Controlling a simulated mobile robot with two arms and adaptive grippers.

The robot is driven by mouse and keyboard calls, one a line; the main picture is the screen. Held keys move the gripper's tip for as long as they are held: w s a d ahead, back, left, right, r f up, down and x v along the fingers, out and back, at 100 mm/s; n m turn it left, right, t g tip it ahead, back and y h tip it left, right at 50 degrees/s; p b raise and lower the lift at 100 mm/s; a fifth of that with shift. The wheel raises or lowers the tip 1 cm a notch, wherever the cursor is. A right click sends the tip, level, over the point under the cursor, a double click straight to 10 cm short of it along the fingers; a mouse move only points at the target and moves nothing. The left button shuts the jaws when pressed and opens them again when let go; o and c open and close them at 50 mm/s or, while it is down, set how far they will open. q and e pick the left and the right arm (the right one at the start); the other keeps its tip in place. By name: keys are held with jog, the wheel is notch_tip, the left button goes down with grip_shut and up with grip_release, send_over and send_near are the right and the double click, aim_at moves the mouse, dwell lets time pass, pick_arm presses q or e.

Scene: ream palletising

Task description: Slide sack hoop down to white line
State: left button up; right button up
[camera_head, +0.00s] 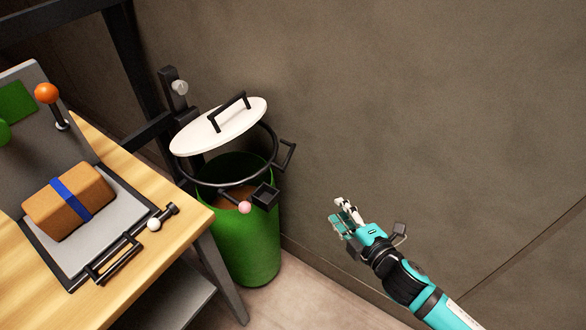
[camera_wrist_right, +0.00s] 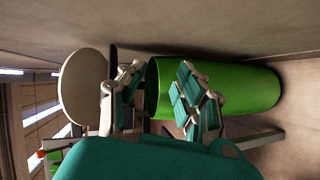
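The sack hoop (camera_head: 275,144) is a black ring with a black handle (camera_head: 289,155) on its right side. It sits under a tilted white lid (camera_head: 245,118) and above the rim of a green cylindrical bin or sack (camera_head: 246,245). My right gripper (camera_head: 345,216) is to the right of the green cylinder, apart from the hoop handle, and empty. In the right wrist view its two fingers (camera_wrist_right: 158,92) are spread, with the green cylinder (camera_wrist_right: 245,88) and white lid (camera_wrist_right: 82,84) beyond. I cannot make out a white line. My left gripper is not in view.
A wooden table (camera_head: 185,240) on the left bears a brown parcel (camera_head: 85,215) with a blue band. A black bracket with a pink knob (camera_head: 245,207) juts out at the cylinder's front.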

jog(key=s+a+r+n+y+b, duration=0.1)
jog(key=s+a+r+n+y, duration=0.15)
jog(key=r, duration=0.45)
send_near(288, 157)
jog(key=w+a+f, duration=0.1)
jog(key=w, duration=0.1)
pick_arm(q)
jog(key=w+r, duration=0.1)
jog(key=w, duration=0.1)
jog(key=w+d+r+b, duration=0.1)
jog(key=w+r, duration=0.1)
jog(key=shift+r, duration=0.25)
pick_arm(e)
jog(key=shift+n+t, duration=0.4)
jog(key=shift+n, duration=0.05)
jog(key=x, duration=0.7)
jog(key=shift+w+a+f, duration=0.2)
jog(key=shift+a+f, duration=0.05)
jog(key=shift+a, duration=0.15)
grip_shut()
